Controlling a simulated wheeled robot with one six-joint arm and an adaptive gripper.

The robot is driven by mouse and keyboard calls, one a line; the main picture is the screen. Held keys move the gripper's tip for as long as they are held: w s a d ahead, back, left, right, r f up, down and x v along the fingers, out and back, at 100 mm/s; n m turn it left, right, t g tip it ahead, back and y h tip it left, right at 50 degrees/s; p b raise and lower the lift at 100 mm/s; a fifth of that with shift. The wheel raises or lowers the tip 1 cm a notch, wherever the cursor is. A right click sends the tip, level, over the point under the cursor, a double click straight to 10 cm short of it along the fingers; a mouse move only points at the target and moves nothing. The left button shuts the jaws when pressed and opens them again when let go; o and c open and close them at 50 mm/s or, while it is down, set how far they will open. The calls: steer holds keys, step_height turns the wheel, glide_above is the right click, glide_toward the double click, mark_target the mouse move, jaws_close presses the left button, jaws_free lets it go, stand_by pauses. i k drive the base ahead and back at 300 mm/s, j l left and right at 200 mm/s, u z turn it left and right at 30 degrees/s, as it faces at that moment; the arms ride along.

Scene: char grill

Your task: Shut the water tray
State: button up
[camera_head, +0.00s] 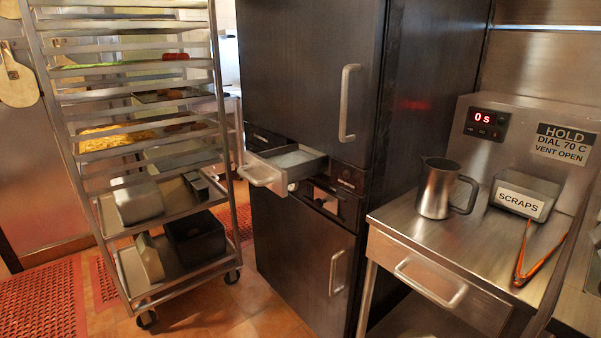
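The water tray (290,162) is a small grey drawer between the upper and lower doors of a tall dark cabinet (308,70). It is pulled out toward the left front, and its inside shows a pale, light-grey surface. A light handle (260,174) is on its front. My gripper is not in view.
A wheeled rack (232,180) with several trays stands left of the open tray, close to its handle. A steel counter (400,218) at right holds a metal jug (436,190), a SCRAPS bin (524,195) and tongs (540,255). Some tiled floor (255,305) shows clear in front.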

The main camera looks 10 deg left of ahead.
mark_target(276, 169)
steer(key=u, duration=1.1)
